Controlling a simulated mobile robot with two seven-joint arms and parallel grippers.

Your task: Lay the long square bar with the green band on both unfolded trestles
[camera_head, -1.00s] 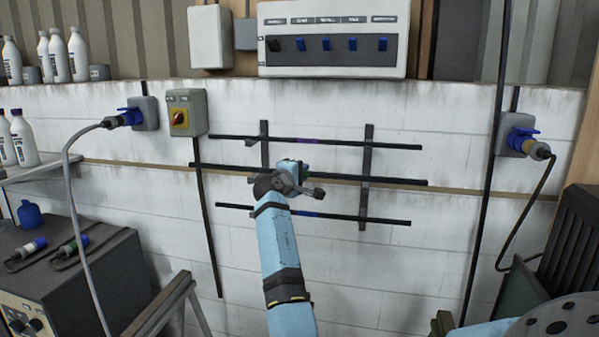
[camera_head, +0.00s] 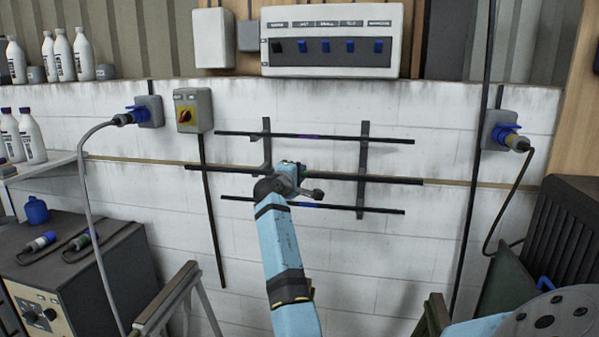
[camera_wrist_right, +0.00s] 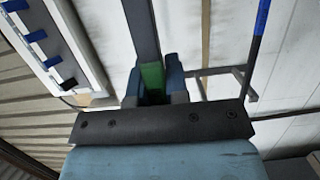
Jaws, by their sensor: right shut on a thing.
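The long dark square bar (camera_head: 390,179) hangs level in front of the wall rack. My right gripper (camera_head: 290,172) is shut on it near its middle, hiding part of it in the head view. In the right wrist view the bar (camera_wrist_right: 142,35) runs up from between the fingers, with its green band (camera_wrist_right: 152,77) at the jaws. Parts of two trestles show low in the head view: one at left (camera_head: 168,300) and one at right (camera_head: 433,312), both cut off by the frame. My left gripper is out of view.
The wall rack's upright brackets (camera_head: 363,150) carry an upper bar with a purple band (camera_head: 260,134) and a lower bar with a blue band (camera_head: 385,210). Cables hang left and right. A dark machine (camera_head: 100,262) stands at left, a ribbed black unit (camera_head: 570,235) at right.

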